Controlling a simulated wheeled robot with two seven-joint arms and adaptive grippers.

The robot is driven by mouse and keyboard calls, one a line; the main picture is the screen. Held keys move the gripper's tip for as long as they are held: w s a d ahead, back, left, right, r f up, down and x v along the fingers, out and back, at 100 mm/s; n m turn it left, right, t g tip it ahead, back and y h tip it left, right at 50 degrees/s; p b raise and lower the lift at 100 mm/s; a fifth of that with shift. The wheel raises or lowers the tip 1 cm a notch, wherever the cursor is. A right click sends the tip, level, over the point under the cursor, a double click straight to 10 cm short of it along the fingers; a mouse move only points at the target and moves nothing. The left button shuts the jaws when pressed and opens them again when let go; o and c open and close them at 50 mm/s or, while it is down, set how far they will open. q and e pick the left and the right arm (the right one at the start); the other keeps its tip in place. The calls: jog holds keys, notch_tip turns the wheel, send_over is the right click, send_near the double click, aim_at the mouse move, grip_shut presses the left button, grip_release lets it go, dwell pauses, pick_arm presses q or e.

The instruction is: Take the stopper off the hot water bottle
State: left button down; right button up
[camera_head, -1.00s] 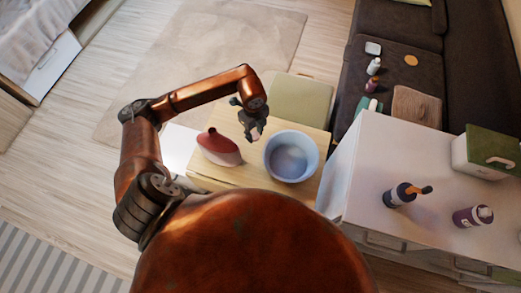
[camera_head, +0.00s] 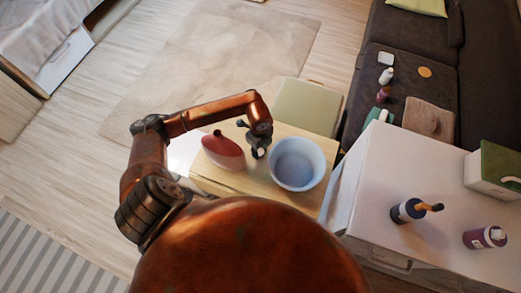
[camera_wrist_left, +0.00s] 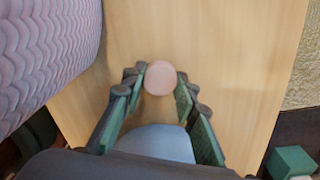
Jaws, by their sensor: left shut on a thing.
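The hot water bottle (camera_head: 223,153), dark red with a paler lower side, lies on the light wooden table (camera_head: 232,183). Its ribbed side fills the left of the left wrist view (camera_wrist_left: 45,55). My left gripper (camera_head: 258,152) is between the bottle and the pale blue bowl (camera_head: 297,163), apart from the bottle. It is shut on a round pinkish stopper (camera_wrist_left: 160,77), which shows between the fingertips in the left wrist view. Whether the stopper touches the table is unclear. My right gripper is out of view.
The bowl stands close to the right of my left gripper. A white cabinet (camera_head: 390,165) with a dark bottle (camera_head: 408,211) and a purple bottle (camera_head: 485,237) stands at the right. A green-seated stool (camera_head: 308,105) and dark sofa (camera_head: 430,65) are behind.

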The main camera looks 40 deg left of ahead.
aim_at(260, 151)
pick_arm(q)
jog(key=shift+r, duration=0.15)
jog(key=c, duration=1.5)
grip_release()
jog(key=shift+r, duration=0.2)
jog(key=shift+r+p, duration=1.35)
jog(key=shift+r, duration=4.45)
